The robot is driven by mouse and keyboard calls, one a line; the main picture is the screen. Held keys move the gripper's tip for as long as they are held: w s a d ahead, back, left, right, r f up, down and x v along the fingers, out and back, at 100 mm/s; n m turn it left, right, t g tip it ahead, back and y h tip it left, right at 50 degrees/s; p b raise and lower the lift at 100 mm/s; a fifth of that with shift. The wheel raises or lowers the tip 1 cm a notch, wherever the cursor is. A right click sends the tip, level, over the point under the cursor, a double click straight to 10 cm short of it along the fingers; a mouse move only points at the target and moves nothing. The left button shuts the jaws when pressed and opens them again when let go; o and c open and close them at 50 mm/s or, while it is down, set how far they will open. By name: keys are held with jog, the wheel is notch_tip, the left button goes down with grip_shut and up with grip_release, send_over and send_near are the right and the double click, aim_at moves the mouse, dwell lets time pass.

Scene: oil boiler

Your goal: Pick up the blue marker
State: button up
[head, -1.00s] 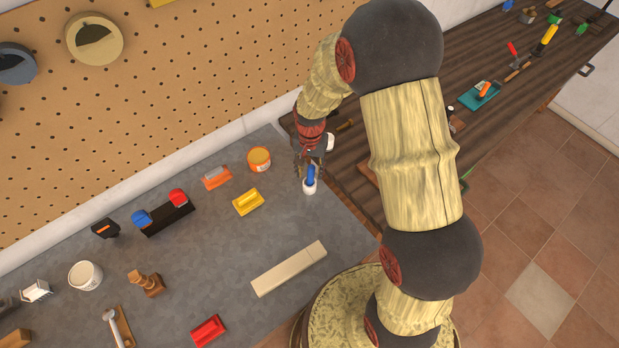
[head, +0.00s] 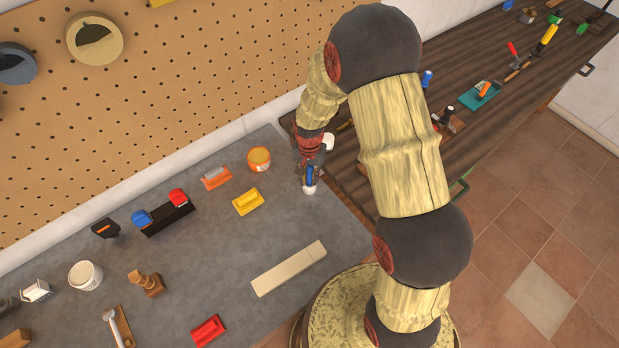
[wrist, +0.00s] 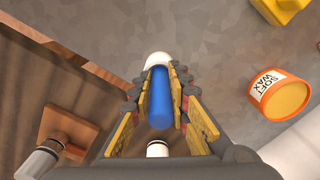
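The blue marker (wrist: 160,98) stands on the grey worktop, blue on top with a white lower end, in the wrist view. In the head view the marker (head: 310,187) is near the worktop's right end, its upper part mostly covered by my gripper. My gripper (wrist: 162,82) has one finger on each side of the marker, the yellow pads facing it. The fingers look spread, with narrow gaps beside the blue part near the tips. Whether a pad touches it is hard to see. My gripper (head: 310,176) reaches down over it in the head view.
An orange soft wax tin (head: 259,159) and a yellow block-like tool (head: 248,201) stand left of the marker. A pale bar (head: 289,268) lies nearer me. A dark wooden bench (head: 480,60) with tools adjoins on the right. The grey worktop between marker and bar is clear.

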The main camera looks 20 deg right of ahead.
aim_at(309, 174)
grip_shut()
jog(key=shift+r, duration=0.15)
jog(key=shift+r, duration=0.2)
notch_tip(309, 174, up, 3)
jog(key=shift+s, duration=0.15)
jog(key=s+a+r, duration=0.5)
jog(key=s+r, duration=0.4)
jog(key=s, duration=0.4)
jog(key=shift+r, duration=0.15)
jog(key=shift+w+r, duration=0.1)
